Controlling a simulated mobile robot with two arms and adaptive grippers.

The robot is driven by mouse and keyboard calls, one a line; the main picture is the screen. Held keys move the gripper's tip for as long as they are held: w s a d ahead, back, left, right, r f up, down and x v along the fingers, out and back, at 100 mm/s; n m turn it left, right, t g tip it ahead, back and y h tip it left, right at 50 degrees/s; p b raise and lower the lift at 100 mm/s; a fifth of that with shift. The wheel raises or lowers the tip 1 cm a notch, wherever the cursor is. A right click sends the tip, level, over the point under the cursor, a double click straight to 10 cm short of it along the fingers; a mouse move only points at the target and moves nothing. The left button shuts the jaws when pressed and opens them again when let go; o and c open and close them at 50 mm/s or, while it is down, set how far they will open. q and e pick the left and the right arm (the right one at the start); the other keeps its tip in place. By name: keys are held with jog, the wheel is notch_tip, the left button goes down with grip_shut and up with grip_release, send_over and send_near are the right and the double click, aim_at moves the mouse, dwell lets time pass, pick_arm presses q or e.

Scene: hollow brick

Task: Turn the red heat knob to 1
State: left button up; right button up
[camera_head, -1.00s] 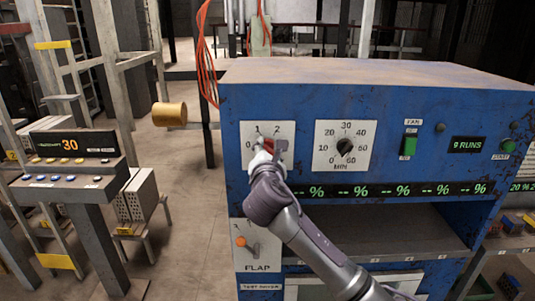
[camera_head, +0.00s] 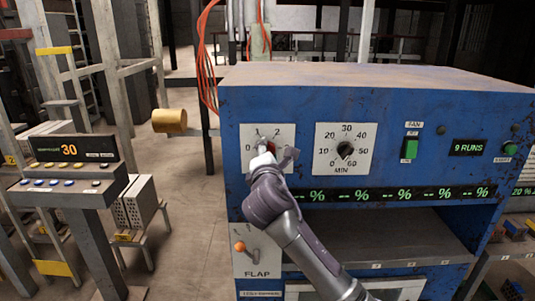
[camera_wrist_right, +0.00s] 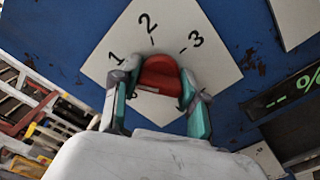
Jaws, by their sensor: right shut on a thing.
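The red heat knob (camera_wrist_right: 160,75) sits on a white dial plate (camera_wrist_right: 215,55) on the blue oven panel. My right gripper (camera_wrist_right: 158,95) has a finger on each side of the knob and is shut on it. In the head view the knob (camera_head: 271,147) is mostly hidden by my right gripper (camera_head: 273,155), with the 0, 1 and 2 marks visible. In the wrist view the 1, 2 and 3 marks show, and the 1 lies close to one finger. I cannot tell the knob's exact pointing direction. My left gripper is not in view.
A black timer knob (camera_head: 345,150) is on a plate to the right, and a flap lever (camera_head: 241,247) is below. A fan switch (camera_head: 410,147) is further right.

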jog(key=o, duration=1.1)
jog(key=shift+o, duration=0.2)
jog(key=shift+s, duration=0.1)
jog(key=s, duration=1.1)
jog(key=shift+s, duration=0.4)
